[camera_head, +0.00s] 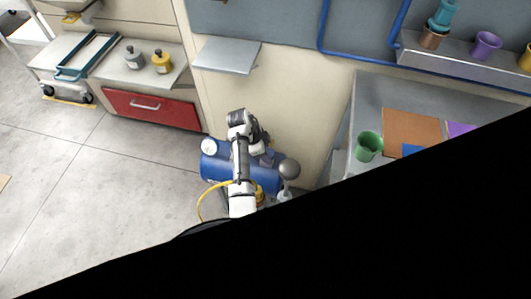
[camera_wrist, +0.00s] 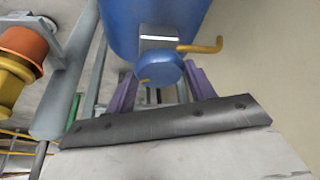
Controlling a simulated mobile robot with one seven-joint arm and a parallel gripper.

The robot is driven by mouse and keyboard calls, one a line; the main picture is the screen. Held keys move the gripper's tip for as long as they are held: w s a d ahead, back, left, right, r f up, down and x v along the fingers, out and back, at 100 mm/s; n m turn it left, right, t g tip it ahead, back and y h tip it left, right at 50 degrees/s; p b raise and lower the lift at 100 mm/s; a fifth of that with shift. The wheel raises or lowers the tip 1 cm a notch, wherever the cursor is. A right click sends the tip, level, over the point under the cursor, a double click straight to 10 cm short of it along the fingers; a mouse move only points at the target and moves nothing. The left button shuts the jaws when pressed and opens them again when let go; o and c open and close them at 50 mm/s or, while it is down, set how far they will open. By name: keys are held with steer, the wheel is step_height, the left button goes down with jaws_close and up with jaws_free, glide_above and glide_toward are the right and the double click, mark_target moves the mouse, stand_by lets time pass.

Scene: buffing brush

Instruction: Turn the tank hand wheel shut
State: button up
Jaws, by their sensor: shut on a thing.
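The blue tank (camera_head: 213,170) lies on its side against the cream wall in the head view, with a round white gauge (camera_head: 208,147) at its left end. My arm crosses in front of it and hides its middle. In the wrist view the tank (camera_wrist: 125,25) fills the top. A round blue hand wheel (camera_wrist: 160,72) sits below it, near a yellow bent rod (camera_wrist: 205,46). My gripper (camera_wrist: 160,90) has its two purple fingers on either side of the hand wheel and is shut on it. The exact finger contact is partly hidden.
A grey ball (camera_head: 289,168) stands at the tank's right end. A yellow hose (camera_head: 201,203) curves on the floor side. An orange and yellow fitting (camera_wrist: 22,45) is left in the wrist view. A red drawer (camera_head: 155,109) is at left; open floor lies before it.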

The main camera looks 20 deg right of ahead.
steer(key=shift+w+m+g+y+b, duration=0.15)
steer(key=shift+m+g+b, duration=0.3)
steer(key=shift+m, duration=0.55)
steer(key=shift+m+g+y+b, duration=0.15)
steer(key=shift+m+g+b, duration=0.3)
steer(key=shift+m, duration=0.55)
steer(key=shift+d, duration=0.1)
steer(key=o, duration=1)
steer(key=shift+r, duration=0.1)
steer(key=v, duration=1.1)
steer(key=shift+r+p, duration=0.4)
